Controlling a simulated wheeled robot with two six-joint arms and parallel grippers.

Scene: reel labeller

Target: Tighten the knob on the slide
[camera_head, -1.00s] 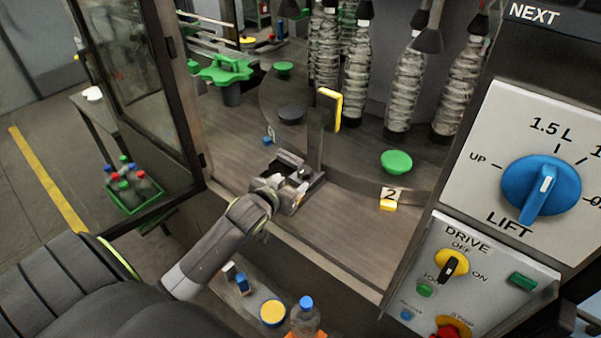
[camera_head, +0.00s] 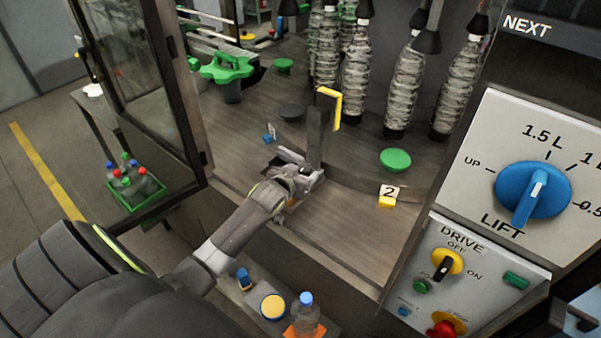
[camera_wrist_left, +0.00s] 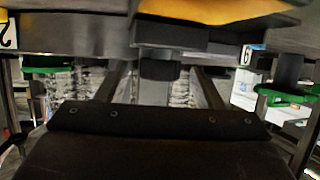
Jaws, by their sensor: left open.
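The slide with its dark upright post (camera_head: 315,138) and yellow angled bracket (camera_head: 336,105) stands on the machine deck. My left gripper (camera_head: 308,175) is at the foot of this post, and my wrist hides most of the slide's base. In the left wrist view, the two fingers of my left gripper (camera_wrist_left: 162,82) are apart. A dark, blocky knob-like part (camera_wrist_left: 161,69) shows between them below a grey block. I cannot tell whether the fingers touch it. My right gripper is not in view.
A green star wheel (camera_head: 225,68) and a green disc (camera_head: 395,159) sit on the deck. Wrapped bottles (camera_head: 403,90) hang behind. A control panel (camera_head: 450,275) stands at the right, an open glazed door (camera_head: 130,90) at the left. A blue-capped bottle (camera_head: 306,312) stands in front.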

